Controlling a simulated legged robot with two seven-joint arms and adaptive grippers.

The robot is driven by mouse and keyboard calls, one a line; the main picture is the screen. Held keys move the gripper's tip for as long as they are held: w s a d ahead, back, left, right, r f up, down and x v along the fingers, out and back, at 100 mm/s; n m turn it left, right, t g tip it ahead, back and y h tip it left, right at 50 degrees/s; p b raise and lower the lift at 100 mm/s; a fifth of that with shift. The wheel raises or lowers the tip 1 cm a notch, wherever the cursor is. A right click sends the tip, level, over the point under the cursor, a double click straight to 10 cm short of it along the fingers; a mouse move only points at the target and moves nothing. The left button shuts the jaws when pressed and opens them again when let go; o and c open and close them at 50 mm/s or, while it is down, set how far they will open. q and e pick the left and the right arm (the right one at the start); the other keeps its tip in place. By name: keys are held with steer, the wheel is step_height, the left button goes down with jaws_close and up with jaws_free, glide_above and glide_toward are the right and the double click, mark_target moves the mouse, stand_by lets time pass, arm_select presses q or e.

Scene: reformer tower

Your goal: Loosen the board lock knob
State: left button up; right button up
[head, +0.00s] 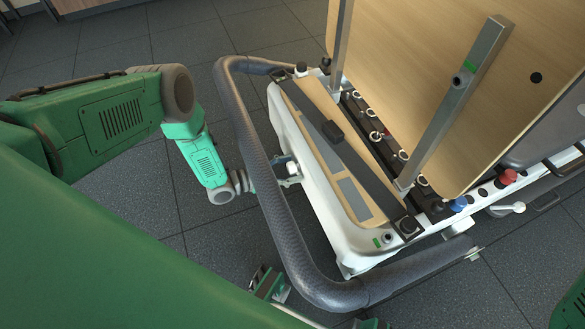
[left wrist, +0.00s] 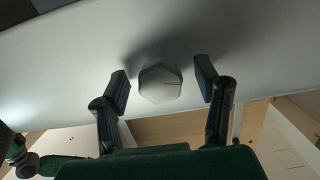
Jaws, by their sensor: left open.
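The board lock knob (left wrist: 160,83) is a pale, faceted knob on a white surface in the left wrist view. My left gripper (left wrist: 163,82) is open, with one dark finger pad on each side of the knob. A gap shows between the knob and each pad; I cannot tell the depth. In the head view my left gripper (head: 287,172) is at the white side of the reformer, partly hidden behind the grey padded bar. The knob is not clear in that view. My right gripper (head: 270,283) shows only in part at the bottom, below the bar; its opening is unclear.
The grey padded bar (head: 262,175) curves around the near end of the reformer's white frame (head: 318,185). A large wooden board (head: 440,75) stands tilted over it, with a metal post (head: 450,110). Red (head: 508,177) and blue (head: 458,204) knobs sit at the right. Tiled floor is clear at the left.

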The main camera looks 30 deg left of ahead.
arm_select(q)
jaws_close()
steer(key=n, duration=0.3)
steer(key=shift+h, duration=0.3)
steer(key=n, duration=0.3)
steer(key=shift+n+g+h, duration=0.3)
steer(key=shift+h, duration=0.1)
steer(key=n, duration=0.3)
steer(key=shift+a+h, duration=0.1)
steer(key=shift+h, duration=0.2)
steer(key=shift+n, duration=0.5)
